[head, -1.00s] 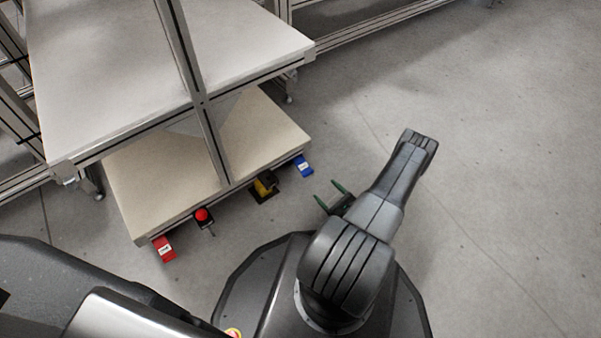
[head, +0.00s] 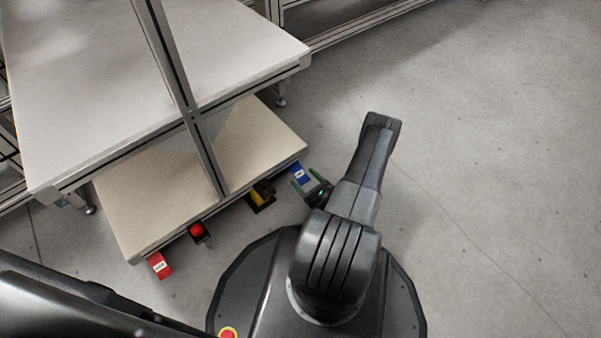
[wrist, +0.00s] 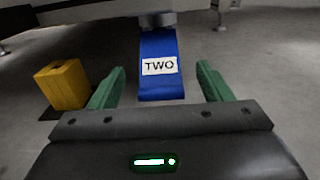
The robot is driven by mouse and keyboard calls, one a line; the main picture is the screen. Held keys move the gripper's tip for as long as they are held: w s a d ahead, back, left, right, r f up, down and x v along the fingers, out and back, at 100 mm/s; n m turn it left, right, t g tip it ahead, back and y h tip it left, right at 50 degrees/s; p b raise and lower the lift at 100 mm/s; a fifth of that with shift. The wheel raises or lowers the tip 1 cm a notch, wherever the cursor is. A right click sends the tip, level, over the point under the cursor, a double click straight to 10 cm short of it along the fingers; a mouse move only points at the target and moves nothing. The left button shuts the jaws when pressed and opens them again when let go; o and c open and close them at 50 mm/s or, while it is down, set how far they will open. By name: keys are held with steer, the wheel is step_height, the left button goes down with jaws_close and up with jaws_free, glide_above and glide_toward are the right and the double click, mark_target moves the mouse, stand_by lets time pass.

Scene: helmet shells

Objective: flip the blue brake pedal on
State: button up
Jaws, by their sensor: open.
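The blue brake pedal (head: 299,172) sits low at the right front corner of the cart's lower shelf in the head view. In the wrist view the blue pedal (wrist: 160,82) hangs from a caster under the shelf and bears a white label reading "TWO". My gripper (head: 305,184) is open beside it. In the wrist view its green fingers (wrist: 160,88) stand apart, one left and one right of the pedal, with a gap on each side. Nothing is held.
A yellow block (head: 258,197) on a dark base stands left of the blue pedal. Further left are a red button (head: 196,230) and a red pedal (head: 159,265). The cart's lower shelf (head: 150,205) is just behind. The floor (head: 480,190) to the right is clear.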

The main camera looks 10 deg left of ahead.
steer(key=shift+w+a, duration=0.4)
steer(key=shift+a, duration=0.1)
